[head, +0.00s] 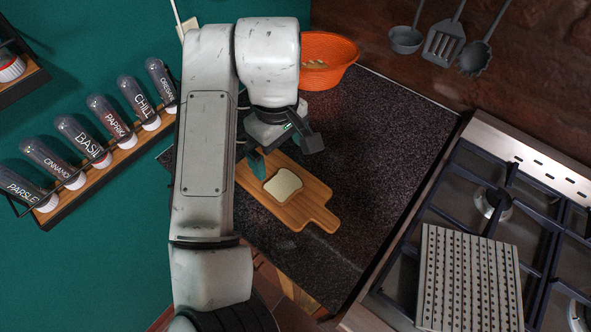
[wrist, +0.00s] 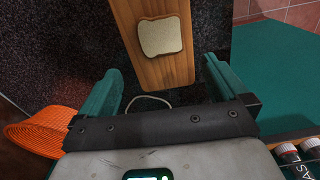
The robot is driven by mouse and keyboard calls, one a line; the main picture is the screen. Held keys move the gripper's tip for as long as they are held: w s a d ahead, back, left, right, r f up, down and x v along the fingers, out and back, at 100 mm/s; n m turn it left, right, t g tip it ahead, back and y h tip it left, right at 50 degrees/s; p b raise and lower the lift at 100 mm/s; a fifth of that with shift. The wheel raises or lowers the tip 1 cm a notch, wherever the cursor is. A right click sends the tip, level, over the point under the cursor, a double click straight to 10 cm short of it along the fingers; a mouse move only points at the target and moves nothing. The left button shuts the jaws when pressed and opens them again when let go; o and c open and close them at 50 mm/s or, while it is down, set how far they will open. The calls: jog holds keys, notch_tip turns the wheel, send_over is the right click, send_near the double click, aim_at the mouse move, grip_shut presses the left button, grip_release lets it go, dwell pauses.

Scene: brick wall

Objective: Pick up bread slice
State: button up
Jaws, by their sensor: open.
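A bread slice (head: 283,186) lies flat on a wooden cutting board (head: 312,213) on the dark speckled counter. In the wrist view the slice (wrist: 160,37) is on the board (wrist: 182,71), ahead of my gripper and roughly centred between its fingers. My gripper (head: 285,152) is open and empty, above the board's far end in the head view, apart from the slice. The green fingers also show in the wrist view (wrist: 159,84). My arm hides part of the board's left side in the head view.
An orange basket (head: 333,77) stands at the counter's back. A spice rack (head: 112,160) hangs on the green wall at left. A gas stove (head: 475,190) with a perforated metal plate (head: 447,280) is at right. The counter right of the board (head: 380,150) is clear.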

jog(key=b, duration=0.2)
send_over(284, 185)
jog(key=f, duration=0.5)
jog(key=shift+w+a+f, duration=0.1)
jog(key=shift+w+f, duration=0.05)
jog(key=shift+w, duration=0.2)
jog(key=shift+s+f+p, duration=0.15)
jog(key=shift+f+p, duration=0.05)
jog(key=shift+f, duration=1.1)
jog(key=shift+s+f+p, duration=0.15)
jog(key=shift+f+p, duration=0.05)
jog(key=shift+f, duration=1.1)
jog(key=c, duration=0.9)
jog(key=shift+r, duration=0.1)
